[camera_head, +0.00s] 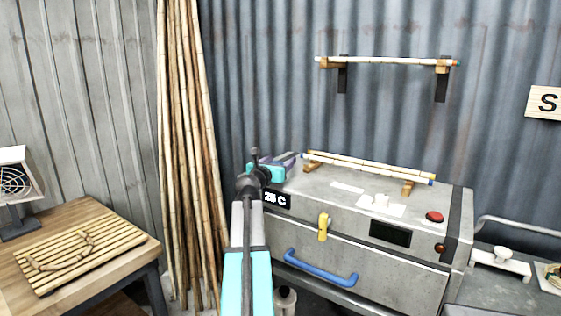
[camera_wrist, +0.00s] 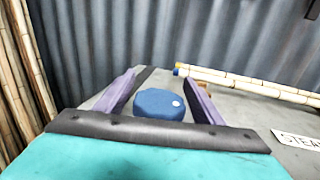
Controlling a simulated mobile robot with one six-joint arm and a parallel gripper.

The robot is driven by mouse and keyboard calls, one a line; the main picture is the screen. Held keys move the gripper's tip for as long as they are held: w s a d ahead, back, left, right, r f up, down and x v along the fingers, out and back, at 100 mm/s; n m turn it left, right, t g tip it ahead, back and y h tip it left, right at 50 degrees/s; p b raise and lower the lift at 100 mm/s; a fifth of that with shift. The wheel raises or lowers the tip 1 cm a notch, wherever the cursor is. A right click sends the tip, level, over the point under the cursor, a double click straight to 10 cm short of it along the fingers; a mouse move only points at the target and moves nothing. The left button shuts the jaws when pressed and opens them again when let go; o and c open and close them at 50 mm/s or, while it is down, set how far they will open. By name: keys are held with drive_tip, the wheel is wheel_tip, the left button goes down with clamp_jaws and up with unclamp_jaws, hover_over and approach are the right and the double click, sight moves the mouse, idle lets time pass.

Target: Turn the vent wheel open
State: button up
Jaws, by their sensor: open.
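The vent wheel (camera_wrist: 158,104) is a round blue knob with a pale dot on its right side, on the grey top of the steamer box. In the wrist view it sits between the two purple fingers of my gripper (camera_wrist: 157,82), which are apart, one on each side. I cannot tell whether either finger touches it. In the head view my gripper (camera_head: 283,160) is over the left end of the box (camera_head: 335,184), and I cannot make out the wheel there.
Bamboo canes rest on wooden supports (camera_head: 407,188) behind and right of my gripper. Tall poles (camera_head: 185,130) lean against the wall to the left.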

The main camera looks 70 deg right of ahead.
drive_tip(key=c, duration=1)
drive_tip(key=shift+c, duration=0.2)
